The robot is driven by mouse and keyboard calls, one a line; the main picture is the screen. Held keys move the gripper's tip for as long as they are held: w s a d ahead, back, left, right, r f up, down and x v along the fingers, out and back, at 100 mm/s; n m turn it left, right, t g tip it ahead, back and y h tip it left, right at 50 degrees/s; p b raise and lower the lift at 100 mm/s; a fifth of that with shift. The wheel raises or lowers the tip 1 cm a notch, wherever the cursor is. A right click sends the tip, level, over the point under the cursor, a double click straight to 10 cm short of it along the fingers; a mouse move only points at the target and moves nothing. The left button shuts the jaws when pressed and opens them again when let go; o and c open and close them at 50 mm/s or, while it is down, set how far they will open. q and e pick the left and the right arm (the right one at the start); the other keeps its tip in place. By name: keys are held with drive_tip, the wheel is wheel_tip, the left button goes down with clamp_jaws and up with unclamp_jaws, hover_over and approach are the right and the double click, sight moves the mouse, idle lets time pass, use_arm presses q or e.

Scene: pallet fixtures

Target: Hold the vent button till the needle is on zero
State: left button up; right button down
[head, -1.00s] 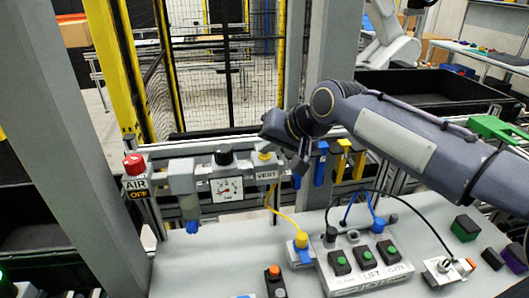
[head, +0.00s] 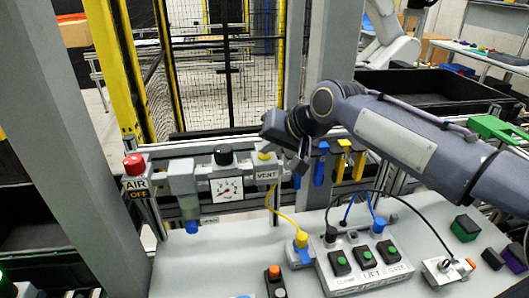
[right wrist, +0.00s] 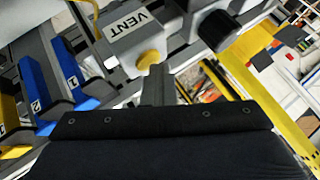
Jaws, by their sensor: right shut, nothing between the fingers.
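The grey vent block (head: 266,176) with its VENT label sits on the rail, with a yellow button (head: 264,156) on top. It also shows in the right wrist view (right wrist: 133,32), with the yellow button (right wrist: 150,60) on its near side. My right gripper (head: 268,147) is shut and empty, its fingertips (right wrist: 156,70) at the button. They look to be touching it; how far it is pressed I cannot tell. The white pressure gauge (head: 227,189) is left of the block; its needle is too small to read. My left gripper is out of view.
A red knob (head: 134,164) tops the AIR OFF box at left. A black knob (head: 223,155) is above the gauge. Blue (head: 320,165) and yellow (head: 342,161) handles hang right of the vent block. A green-button panel (head: 365,266) with cables stands on the table below.

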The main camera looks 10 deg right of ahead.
sight(268, 157)
idle(0.8)
drive_tip(key=shift+r+p, duration=0.85)
drive_tip(key=shift+r, duration=0.05)
wheel_tip(268, 157, up, 3)
drive_tip(key=shift+f+p, duration=0.2)
drive_tip(key=shift+p, duration=0.95)
drive_tip(key=shift+r+p, duration=0.65)
drive_tip(key=shift+r, duration=0.6)
